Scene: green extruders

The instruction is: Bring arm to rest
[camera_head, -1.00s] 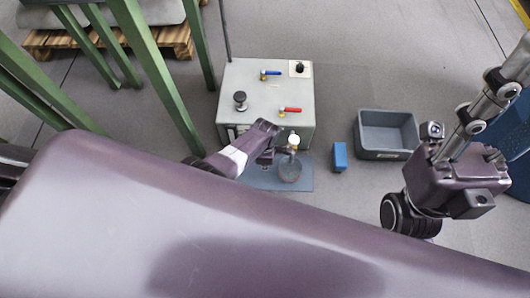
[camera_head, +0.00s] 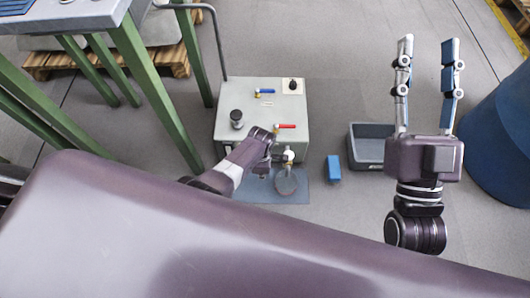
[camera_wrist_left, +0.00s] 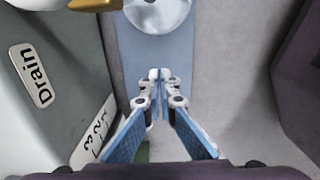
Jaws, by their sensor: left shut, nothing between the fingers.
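My left arm's purple and white wrist (camera_head: 243,156) is at the front of the grey machine, beside its tap and the round glass vessel (camera_head: 286,183); its fingers are hidden there. In the left wrist view, my left gripper (camera_wrist_left: 160,75) is shut and empty, its fingertips together over the blue mat (camera_wrist_left: 150,48). The vessel's round shape (camera_wrist_left: 157,12) is beyond the tips, apart from them. My right gripper (camera_head: 427,58) is open and empty on the right of the head view, its two long fingers pointing to the top of the picture.
The grey machine (camera_head: 262,108) has blue and red valve handles; its "Drain" label (camera_wrist_left: 43,76) is close on the left in the wrist view. A blue block (camera_head: 333,169), a grey crate (camera_head: 366,132) and a blue barrel (camera_head: 505,130) are to the right. A green-legged table (camera_head: 145,75) stands left.

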